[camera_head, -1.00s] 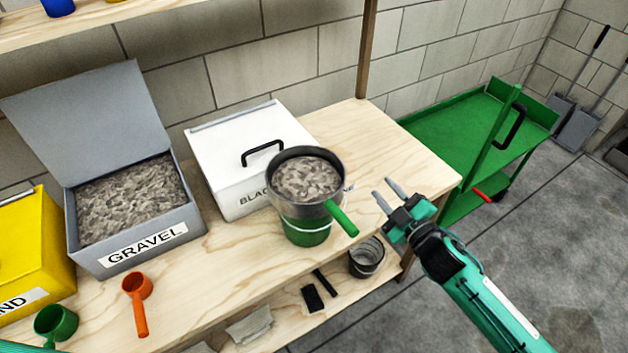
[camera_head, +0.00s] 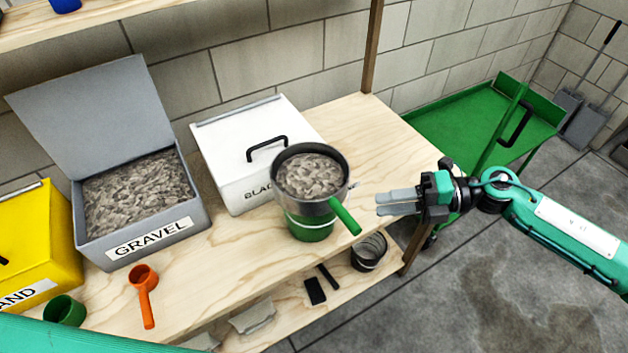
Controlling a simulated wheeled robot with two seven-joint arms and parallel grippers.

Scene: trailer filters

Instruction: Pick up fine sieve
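The fine sieve (camera_head: 345,217) is a round metal pan with a green handle, heaped with grey gravel (camera_head: 308,176). It rests on top of a green bucket (camera_head: 306,228) near the bench's front edge, its handle pointing to the front right. My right gripper (camera_head: 380,203) is just right of the handle, apart from it, with its fingers pointing left. Its two fingers show one above the other with a slim gap, open and empty. My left gripper is out of view; only a green part of my arm shows at the bottom left.
A white lidded box (camera_head: 232,162) stands behind the sieve. A grey gravel box (camera_head: 156,242), yellow box (camera_head: 50,250), orange scoop (camera_head: 145,290) and green scoop (camera_head: 66,310) are left. A dark container (camera_head: 369,252) is on the lower shelf. A green cart (camera_head: 455,128) stands right.

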